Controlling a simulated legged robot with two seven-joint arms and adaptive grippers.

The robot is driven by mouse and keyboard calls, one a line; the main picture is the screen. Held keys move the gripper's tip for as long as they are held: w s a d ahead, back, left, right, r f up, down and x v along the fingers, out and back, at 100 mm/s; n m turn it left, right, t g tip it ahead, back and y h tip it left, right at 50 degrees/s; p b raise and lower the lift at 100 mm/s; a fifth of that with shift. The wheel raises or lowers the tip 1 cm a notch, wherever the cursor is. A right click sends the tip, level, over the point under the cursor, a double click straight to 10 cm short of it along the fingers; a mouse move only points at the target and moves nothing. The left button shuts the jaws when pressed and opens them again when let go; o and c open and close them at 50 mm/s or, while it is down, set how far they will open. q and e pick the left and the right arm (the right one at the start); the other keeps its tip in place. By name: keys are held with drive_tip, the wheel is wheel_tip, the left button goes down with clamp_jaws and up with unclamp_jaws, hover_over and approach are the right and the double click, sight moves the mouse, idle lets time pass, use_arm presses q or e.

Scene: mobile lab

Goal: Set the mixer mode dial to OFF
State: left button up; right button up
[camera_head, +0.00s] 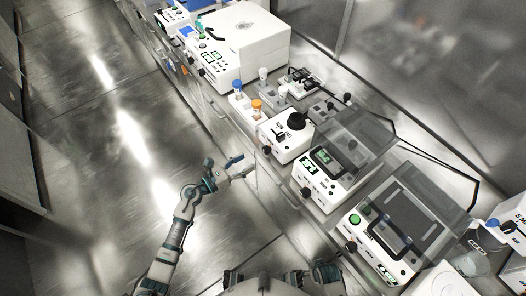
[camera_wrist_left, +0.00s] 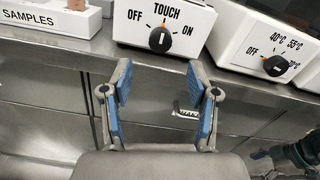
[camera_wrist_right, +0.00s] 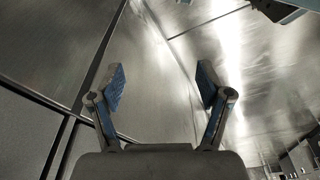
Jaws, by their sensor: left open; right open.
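The mixer (camera_head: 287,143) is a white box with a black cup on top, standing on the bench right of centre in the head view. In the left wrist view its front (camera_wrist_left: 190,18) carries a black mode dial (camera_wrist_left: 159,39) marked OFF, TOUCH and ON. The dial's white mark stands upright, in line with TOUCH. My left gripper (camera_wrist_left: 158,88) is open and empty, in front of and below the dial, with a gap between; it also shows in the head view (camera_head: 239,168). My right gripper (camera_wrist_right: 161,86) is open and empty, facing the bare floor, away from the mixer.
Right of the mixer stands a heater (camera_wrist_left: 268,40) with its own black dial (camera_wrist_left: 275,65). Left of it is a white SAMPLES rack (camera_wrist_left: 50,18). A large white machine (camera_head: 238,45) stands farther along the bench. The floor (camera_head: 90,150) left of the bench is clear.

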sight(263, 151)
use_arm(q)
drive_tip(key=x, duration=0.8)
drive_tip(key=shift+d, duration=0.15)
drive_tip(key=shift+w+d, duration=0.1)
drive_tip(key=shift+d, duration=0.15)
drive_tip(key=shift+a, duration=0.2)
drive_tip(key=shift+c, duration=0.8)
drive_tip(key=shift+a, duration=0.15)
drive_tip(key=c, duration=0.4)
drive_tip(key=shift+a, duration=0.15)
clamp_jaws()
